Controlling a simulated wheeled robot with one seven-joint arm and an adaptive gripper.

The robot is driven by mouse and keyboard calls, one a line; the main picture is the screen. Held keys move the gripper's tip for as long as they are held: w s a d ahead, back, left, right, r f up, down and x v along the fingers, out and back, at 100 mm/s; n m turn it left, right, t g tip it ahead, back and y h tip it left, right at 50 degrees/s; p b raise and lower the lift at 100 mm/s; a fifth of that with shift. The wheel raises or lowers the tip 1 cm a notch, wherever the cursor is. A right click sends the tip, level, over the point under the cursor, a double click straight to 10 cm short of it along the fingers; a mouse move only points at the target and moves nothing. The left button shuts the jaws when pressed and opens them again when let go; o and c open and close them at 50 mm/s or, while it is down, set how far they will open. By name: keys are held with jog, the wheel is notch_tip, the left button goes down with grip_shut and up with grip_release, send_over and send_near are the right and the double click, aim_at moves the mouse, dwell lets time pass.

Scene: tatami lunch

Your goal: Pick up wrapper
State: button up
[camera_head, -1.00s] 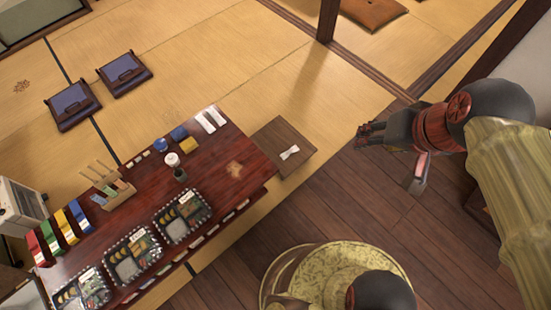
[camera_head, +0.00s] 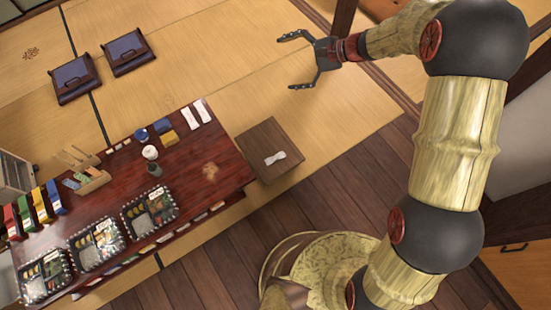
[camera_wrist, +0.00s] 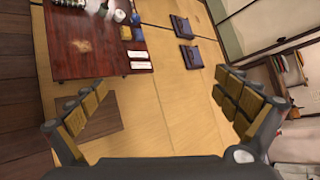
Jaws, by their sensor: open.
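The wrapper looks like a small white twisted piece (camera_head: 275,158) lying on a low dark brown board (camera_head: 258,137) beside the right end of the lunch table. My gripper (camera_head: 294,62) is open and empty, above the tatami and higher in the head picture than the board, clearly apart from the wrapper. In the wrist view my gripper (camera_wrist: 161,85) shows its two padded fingers spread wide. The brown board (camera_wrist: 102,128) shows at lower left there, partly covered by the left finger. I cannot make out the wrapper in that view.
A red-brown low table (camera_head: 185,185) holds several bento boxes, a white cup (camera_head: 150,152) and white folded napkins (camera_head: 195,113). Two dark floor seats (camera_head: 125,52) stand on the tatami at upper left. A wooden post (camera_head: 343,18) stands near my gripper. Open tatami surrounds the board's upper side.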

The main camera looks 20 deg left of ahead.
jog(key=w+a+f+m+t+y, duration=0.1)
jog(key=w+a+f+m, duration=0.15)
jog(key=f, duration=0.55)
jog(key=w+a+f+m+y, duration=0.15)
jog(key=w+a+f, duration=0.25)
jog(key=f, duration=0.5)
jog(key=m+t+h+b, duration=0.25)
jog(key=m+t, duration=0.45)
jog(key=m, duration=0.5)
send_over(276, 158)
notch_tip(276, 158, down, 44)
jog(key=s+d+f+m, duration=0.1)
jog(key=f, duration=0.2)
jog(key=s+d+f+m+t+h, duration=0.1)
jog(key=s+d+f, duration=0.1)
jog(key=f, duration=0.1)
jog(key=s+d+f+h, duration=0.1)
jog(key=s+d+f, duration=0.1)
jog(key=f, duration=0.1)
jog(key=shift+s+m+t+p, duration=0.1)
jog(key=shift+m+t+p, duration=0.2)
jog(key=shift+m+p, duration=0.1)
jog(key=shift+f, duration=0.25)
jog(key=shift+b+x, duration=0.65)
jog(key=shift+x, duration=0.4)
jog(key=b+x, duration=0.2)
jog(key=x, duration=0.3)
jog(key=shift+r, duration=0.1)
jog(key=shift+d, duration=0.1)
jog(key=c, duration=1.3)
